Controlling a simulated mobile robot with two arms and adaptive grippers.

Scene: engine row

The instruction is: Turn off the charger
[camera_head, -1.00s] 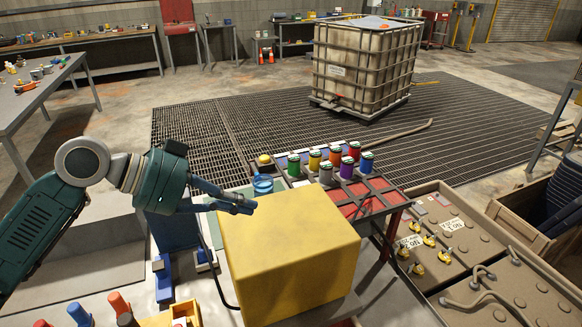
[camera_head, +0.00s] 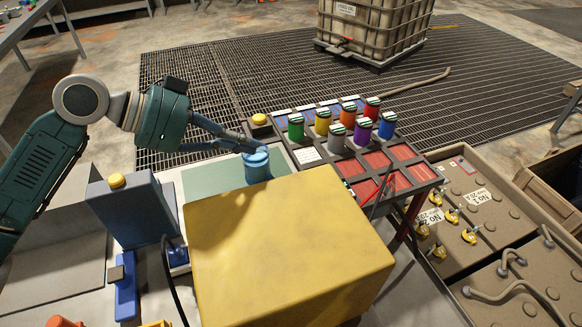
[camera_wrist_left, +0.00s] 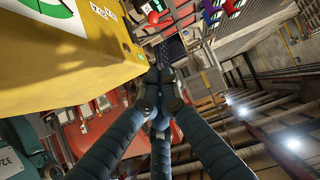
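No thing is clearly readable as the charger. A large yellow box (camera_head: 295,245) stands on the bench in the head view; in the wrist view its side (camera_wrist_left: 60,60) bears a green-and-white sign and a small label. A dark blue-grey box (camera_head: 130,212) with a yellow button (camera_head: 117,181) on top stands to its left. My left gripper (camera_head: 255,147) is behind the yellow box, with its tips at the top of a blue cylinder (camera_head: 257,168); I cannot tell if they touch. In the wrist view its fingers (camera_wrist_left: 158,82) converge, with nothing visible between them. My right gripper is out of view.
Several coloured cylinders (camera_head: 337,133) stand on a rack with red compartments (camera_head: 400,152). Brown battery-like units (camera_head: 470,215) with yellow fittings are at right. A second yellow button (camera_head: 259,119) is behind the gripper. A dark cable (camera_head: 167,275) hangs left of the yellow box.

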